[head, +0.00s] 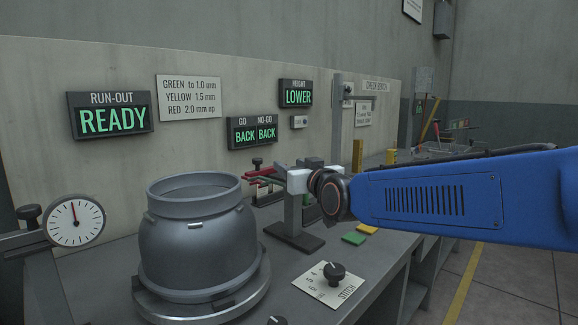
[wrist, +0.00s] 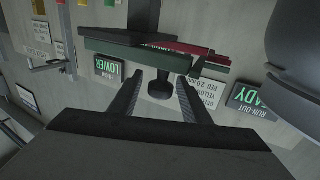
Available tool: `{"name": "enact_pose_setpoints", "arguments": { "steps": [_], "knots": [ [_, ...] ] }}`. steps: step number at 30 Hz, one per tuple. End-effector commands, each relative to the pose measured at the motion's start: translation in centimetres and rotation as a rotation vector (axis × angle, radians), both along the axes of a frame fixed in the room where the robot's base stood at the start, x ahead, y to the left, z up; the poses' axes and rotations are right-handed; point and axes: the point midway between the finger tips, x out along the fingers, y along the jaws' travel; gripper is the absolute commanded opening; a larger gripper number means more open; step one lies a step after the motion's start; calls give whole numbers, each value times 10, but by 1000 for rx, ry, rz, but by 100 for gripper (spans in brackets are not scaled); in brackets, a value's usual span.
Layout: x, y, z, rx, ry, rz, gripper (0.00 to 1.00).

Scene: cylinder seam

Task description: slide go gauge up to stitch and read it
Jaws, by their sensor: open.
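In the wrist view my gripper (wrist: 161,78) is open, with its two dark fingers on either side of a black knob (wrist: 161,88). I cannot tell whether they touch it. A green bar gauge (wrist: 125,49) and a red bar gauge (wrist: 185,47) lie just beyond the fingertips.
The sign (head: 252,133) reads GO BACK and NO-GO BACK; others read RUN-OUT READY and HEIGHT LOWER. A dial gauge (head: 75,221) stands at far left. A STITCH knob (head: 335,272) is near the bench front. Green and yellow blocks (head: 354,238) lie right of the stand.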

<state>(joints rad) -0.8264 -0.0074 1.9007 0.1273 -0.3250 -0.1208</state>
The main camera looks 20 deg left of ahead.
Motion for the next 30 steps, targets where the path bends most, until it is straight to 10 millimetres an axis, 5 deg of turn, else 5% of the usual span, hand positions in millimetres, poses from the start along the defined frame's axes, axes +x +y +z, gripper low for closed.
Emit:
{"name": "enact_pose_setpoints", "arguments": {
  "steps": [16, 22, 30],
  "knots": [
    [13, 13, 0, 0, 0, 0, 43],
    [13, 13, 0, 0, 0, 0, 0],
    [13, 13, 0, 0, 0, 0, 0]
  ]
}}
